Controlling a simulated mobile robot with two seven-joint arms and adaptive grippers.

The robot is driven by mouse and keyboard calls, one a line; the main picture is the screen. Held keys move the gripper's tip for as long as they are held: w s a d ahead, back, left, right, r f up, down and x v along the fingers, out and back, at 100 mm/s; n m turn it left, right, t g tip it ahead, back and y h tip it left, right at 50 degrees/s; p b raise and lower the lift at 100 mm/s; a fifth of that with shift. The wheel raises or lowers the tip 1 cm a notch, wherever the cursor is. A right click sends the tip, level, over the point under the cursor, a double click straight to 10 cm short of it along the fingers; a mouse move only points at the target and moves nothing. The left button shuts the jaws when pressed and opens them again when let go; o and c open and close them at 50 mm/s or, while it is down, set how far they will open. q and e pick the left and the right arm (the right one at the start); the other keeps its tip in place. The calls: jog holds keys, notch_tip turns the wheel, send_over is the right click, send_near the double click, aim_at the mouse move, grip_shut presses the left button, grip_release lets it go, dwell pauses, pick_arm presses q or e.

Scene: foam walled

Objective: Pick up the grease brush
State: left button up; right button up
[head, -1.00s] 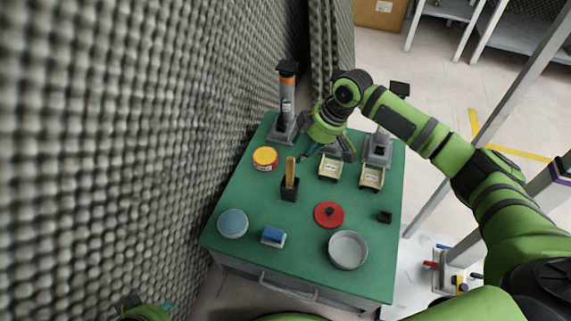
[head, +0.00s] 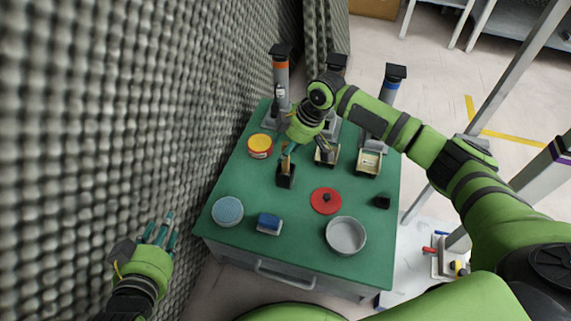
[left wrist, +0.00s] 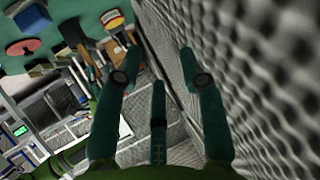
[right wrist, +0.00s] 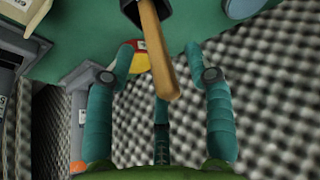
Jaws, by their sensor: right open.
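The grease brush shows as a wooden handle (head: 285,160) standing in a small black holder (head: 286,181) on the green table. Its bristles are hidden in the holder. My right gripper (head: 292,148) is open at the handle's upper end. In the right wrist view the handle (right wrist: 158,55) reaches down between the spread fingertips (right wrist: 165,62), and the fingers are not closed on it. The holder (right wrist: 135,8) is at that view's top edge. My left gripper (head: 160,228) is open and empty beside the foam wall, left of the table; its spread fingers (left wrist: 160,70) show in the left wrist view.
On the green table (head: 235,190) are a yellow-red tin (head: 260,146), a blue-topped round tin (head: 227,211), a blue block (head: 269,223), a red disc (head: 326,201), a grey bowl (head: 346,235) and dispensers with trays (head: 369,162) behind. The foam wall (head: 120,120) rises on the left.

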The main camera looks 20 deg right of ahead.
jog(key=shift+a+f, duration=0.1)
jog(key=shift+f, duration=0.1)
grip_shut()
pick_arm(q)
jog(key=shift+w+d+r+t, duration=0.2)
jog(key=shift+w+r+t, duration=0.1)
jog(key=shift+r, duration=0.2)
